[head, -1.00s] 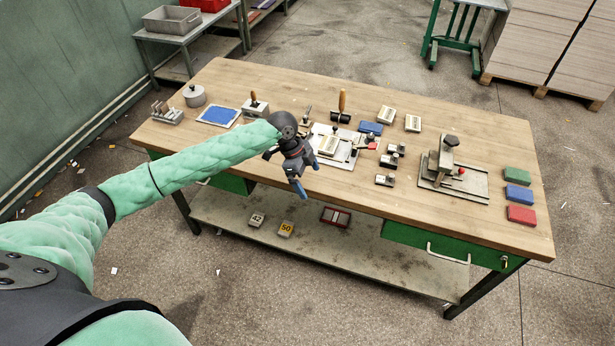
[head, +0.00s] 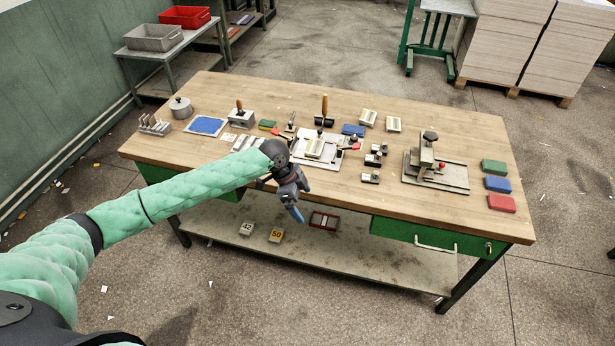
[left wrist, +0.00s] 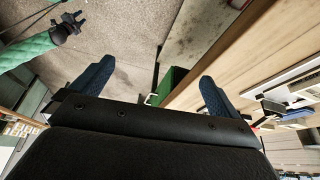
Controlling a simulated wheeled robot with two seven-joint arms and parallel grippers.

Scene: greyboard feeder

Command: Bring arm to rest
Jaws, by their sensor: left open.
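My left arm reaches in from the left in the head view. My left gripper (head: 292,203) hangs in front of the workbench's front edge, fingers pointing down toward the lower shelf. In the left wrist view its two blue fingers (left wrist: 152,88) stand wide apart with nothing between them. The wooden workbench (head: 330,187) shows beyond it. In the left wrist view another green arm with a dark gripper (left wrist: 68,27) shows at the upper left; its jaws are too small to read. That right gripper is out of the head view.
The bench top holds a press (head: 428,160), a white plate with a block (head: 315,149), a blue pad (head: 206,126) and coloured blocks (head: 497,184).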

